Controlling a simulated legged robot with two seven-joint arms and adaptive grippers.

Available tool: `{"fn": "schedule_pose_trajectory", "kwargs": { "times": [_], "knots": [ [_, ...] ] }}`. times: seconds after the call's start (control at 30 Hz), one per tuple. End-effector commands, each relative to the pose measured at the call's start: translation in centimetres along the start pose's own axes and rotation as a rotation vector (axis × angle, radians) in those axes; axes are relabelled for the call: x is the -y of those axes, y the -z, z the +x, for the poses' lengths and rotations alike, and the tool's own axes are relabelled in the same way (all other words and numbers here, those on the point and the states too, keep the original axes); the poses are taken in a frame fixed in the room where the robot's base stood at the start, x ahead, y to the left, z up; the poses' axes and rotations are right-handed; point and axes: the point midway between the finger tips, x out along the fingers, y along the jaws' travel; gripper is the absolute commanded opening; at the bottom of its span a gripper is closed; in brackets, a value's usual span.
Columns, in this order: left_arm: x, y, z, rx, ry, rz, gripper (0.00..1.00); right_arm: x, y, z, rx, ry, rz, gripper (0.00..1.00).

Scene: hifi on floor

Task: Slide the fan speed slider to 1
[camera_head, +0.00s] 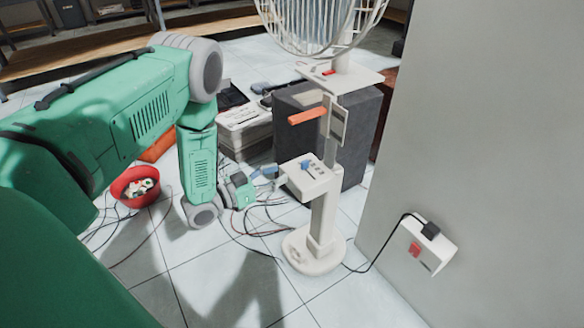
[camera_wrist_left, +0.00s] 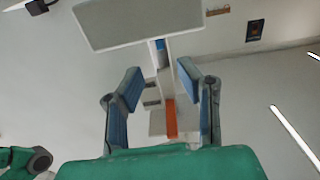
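A white pedestal fan (camera_head: 325,190) stands upright on the tiled floor. Its control box (camera_head: 308,178) sits partway up the stand, with a blue slider knob (camera_head: 305,165) on top; the speed markings are too small to read. An orange lever (camera_head: 307,116) sticks out higher up the stand. My left gripper (camera_head: 268,172) is just left of the control box, apart from the knob. In the left wrist view my left gripper (camera_wrist_left: 158,78) has its two blue-padded fingers wide apart and empty, with parts of the fan showing between and beyond them. My right gripper is not in view.
A grey wall (camera_head: 480,120) closes off the right side and bears a socket with a red switch (camera_head: 415,249). A dark grey box (camera_head: 360,140) stands behind the fan. A red bowl (camera_head: 136,187) and loose cables lie at the left. The floor in front is clear.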

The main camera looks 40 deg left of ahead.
Motion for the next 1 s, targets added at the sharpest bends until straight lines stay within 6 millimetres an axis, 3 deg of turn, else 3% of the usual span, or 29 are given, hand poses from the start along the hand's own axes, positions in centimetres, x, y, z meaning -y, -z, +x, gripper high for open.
{"fn": "schedule_pose_trajectory", "kwargs": {
  "times": [0.23,0.83,0.93,1.0],
  "knots": [
    [0.0,-0.1,-2.3,0.002,0.0,0.0,0.31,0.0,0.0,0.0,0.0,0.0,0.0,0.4],
    [-0.1,-0.1,-2.3,0.007,0.0,-0.001,0.31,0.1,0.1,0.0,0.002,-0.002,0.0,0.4],
    [-1.3,-1.1,-1.9,0.075,0.016,-0.02,0.31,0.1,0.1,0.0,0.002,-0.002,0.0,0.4],
    [-3.2,-2.9,-1.6,0.189,0.043,-0.049,0.31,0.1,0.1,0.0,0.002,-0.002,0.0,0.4]
  ]
}}
